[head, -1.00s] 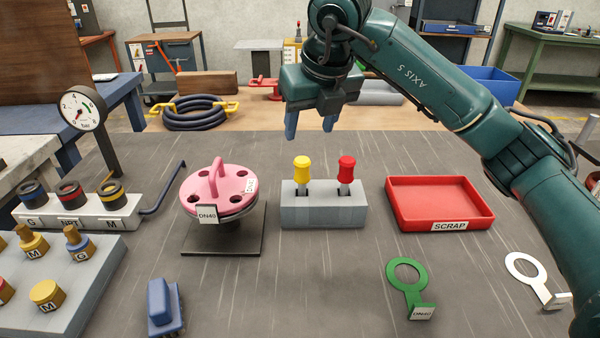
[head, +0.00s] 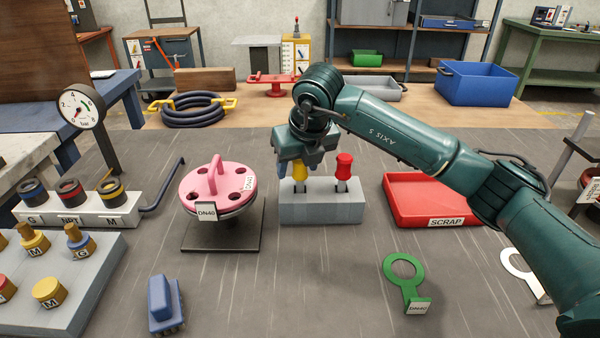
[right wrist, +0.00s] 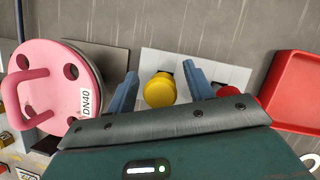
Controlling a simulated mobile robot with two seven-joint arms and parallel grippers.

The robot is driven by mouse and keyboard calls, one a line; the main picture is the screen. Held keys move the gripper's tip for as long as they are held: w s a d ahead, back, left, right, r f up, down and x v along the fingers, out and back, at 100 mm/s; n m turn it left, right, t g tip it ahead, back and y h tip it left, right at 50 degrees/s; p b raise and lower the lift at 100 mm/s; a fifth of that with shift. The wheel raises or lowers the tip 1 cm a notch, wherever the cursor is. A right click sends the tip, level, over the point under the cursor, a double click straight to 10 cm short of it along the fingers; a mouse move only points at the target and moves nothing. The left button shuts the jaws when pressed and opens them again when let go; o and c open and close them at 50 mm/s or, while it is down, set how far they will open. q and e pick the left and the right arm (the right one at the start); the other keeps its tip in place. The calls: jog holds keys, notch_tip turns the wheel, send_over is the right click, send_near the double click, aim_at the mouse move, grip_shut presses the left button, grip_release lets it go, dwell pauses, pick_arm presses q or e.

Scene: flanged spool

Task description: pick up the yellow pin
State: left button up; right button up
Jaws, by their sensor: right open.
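The yellow pin (head: 299,171) stands upright in the left slot of a grey block (head: 320,210). Its top is partly hidden by my right gripper (head: 301,182) in the head view. In the right wrist view the yellow knob (right wrist: 159,91) lies between the two blue fingers (right wrist: 160,88), with a gap on each side. The right gripper is open and around the pin, not closed on it. The red pin (head: 343,168) stands in the block just right of it. My left gripper is not in view.
A pink flange (head: 215,188) marked DN40 stands left of the block. A red SCRAP tray (head: 410,212) is to the right. A green ring tag (head: 409,285) and a blue block (head: 162,305) lie in front. The bench just before the grey block is clear.

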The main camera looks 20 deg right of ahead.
jog(key=shift+c, duration=0.2)
jog(key=c, duration=1)
